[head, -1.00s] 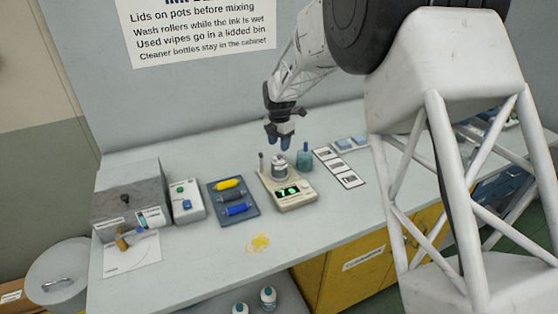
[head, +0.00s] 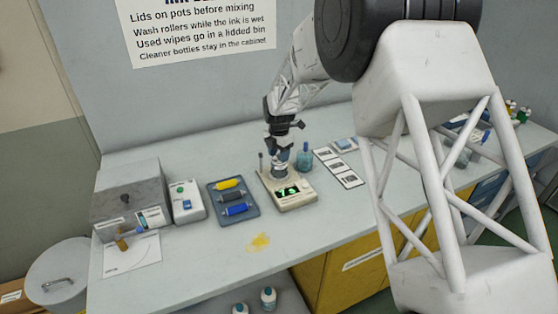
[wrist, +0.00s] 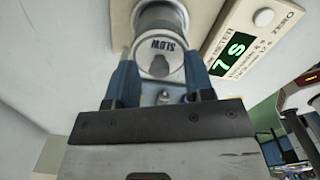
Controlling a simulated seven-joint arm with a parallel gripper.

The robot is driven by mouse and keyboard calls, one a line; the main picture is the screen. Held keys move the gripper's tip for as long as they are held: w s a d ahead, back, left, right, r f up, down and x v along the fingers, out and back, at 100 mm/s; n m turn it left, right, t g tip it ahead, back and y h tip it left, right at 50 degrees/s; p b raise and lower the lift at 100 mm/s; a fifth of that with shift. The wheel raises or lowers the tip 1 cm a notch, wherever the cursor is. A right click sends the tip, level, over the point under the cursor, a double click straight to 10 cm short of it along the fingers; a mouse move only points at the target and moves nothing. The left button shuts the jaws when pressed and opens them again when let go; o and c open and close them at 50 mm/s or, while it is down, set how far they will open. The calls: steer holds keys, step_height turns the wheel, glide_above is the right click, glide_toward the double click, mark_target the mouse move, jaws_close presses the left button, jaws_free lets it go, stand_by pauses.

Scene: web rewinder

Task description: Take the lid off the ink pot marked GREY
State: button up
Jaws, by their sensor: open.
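A silvery lidded pot (head: 279,172) stands on the cream meter (head: 292,194) with a green lit display. No marking GREY can be read in any view. My gripper (head: 282,155) is right above the pot, pointing down. In the wrist view my gripper (wrist: 160,68) is open, its two blue fingers on either side of the lid's near part. Whether they touch the lid cannot be told.
A teal bottle (head: 305,158) stands close right of the pot, and a thin upright rod (head: 261,161) close left. A blue tray (head: 252,205) with rollers lies left of the meter. A yellow stain (head: 257,243) marks the clear front of the bench.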

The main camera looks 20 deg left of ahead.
jaws_close()
steer(key=shift+r, duration=0.15)
stand_by(0.4)
steer(key=shift+r, duration=1.6)
steer(key=s+d+r, duration=0.1)
steer(key=s+d, duration=0.7)
steer(key=s, duration=0.5)
steer(key=shift+s+d+r, duration=0.2)
steer(key=shift+d+r, duration=0.05)
steer(key=shift+d, duration=0.1)
